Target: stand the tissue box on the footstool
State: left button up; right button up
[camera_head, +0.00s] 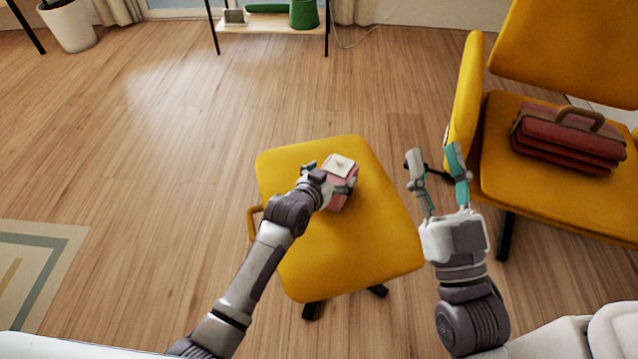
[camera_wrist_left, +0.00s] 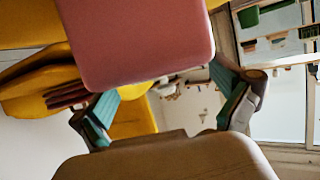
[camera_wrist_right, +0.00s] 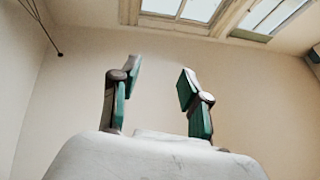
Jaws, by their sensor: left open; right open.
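The tissue box (camera_head: 343,186) is pink with a pale top and a tissue tuft. It stands upright on the yellow footstool (camera_head: 370,255), towards its far part. My left gripper (camera_head: 332,177) is at the box with its fingers open on either side of it. In the left wrist view the pink box (camera_wrist_left: 140,40) fills the upper middle, in front of the open fingers (camera_wrist_left: 165,105). Whether the fingers touch the box cannot be told. My right gripper (camera_head: 435,165) is open and empty, to the right of the footstool; it also shows open in the right wrist view (camera_wrist_right: 158,85).
A yellow armchair (camera_head: 560,60) with a red bag (camera_head: 568,138) on its seat stands at the right, close to my right gripper. A low shelf (camera_head: 270,22) stands at the back. A patterned rug (camera_head: 40,275) lies at the left. The wooden floor between is clear.

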pick_arm(q)
jog(key=p+v, duration=0.2)
jog(key=v, duration=0.3)
jog(key=shift+r, duration=0.15)
jog(key=s+a+r+n+y+p, duration=0.1)
jog(key=s+a+r, duration=0.3)
jog(key=s+a, duration=0.3)
jog(key=s+a+r+n+y, duration=0.1)
jog(key=s+a+r, duration=0.4)
jog(key=s, duration=0.6)
jog(key=shift+a+r+n+y+p, duration=0.35)
jog(key=shift+a+y, duration=0.25)
jog(key=shift+a, duration=0.35)
pick_arm(e)
notch_tip(320, 180, down, 16)
jog(key=s+d+g+h, duration=0.1)
jog(key=d+g+h, duration=0.2)
jog(key=g, duration=0.7)
jog(key=shift+s+m+g+h, duration=0.3)
jog(key=shift+s+g+h, duration=0.05)
jog(key=shift+g+h, duration=0.05)
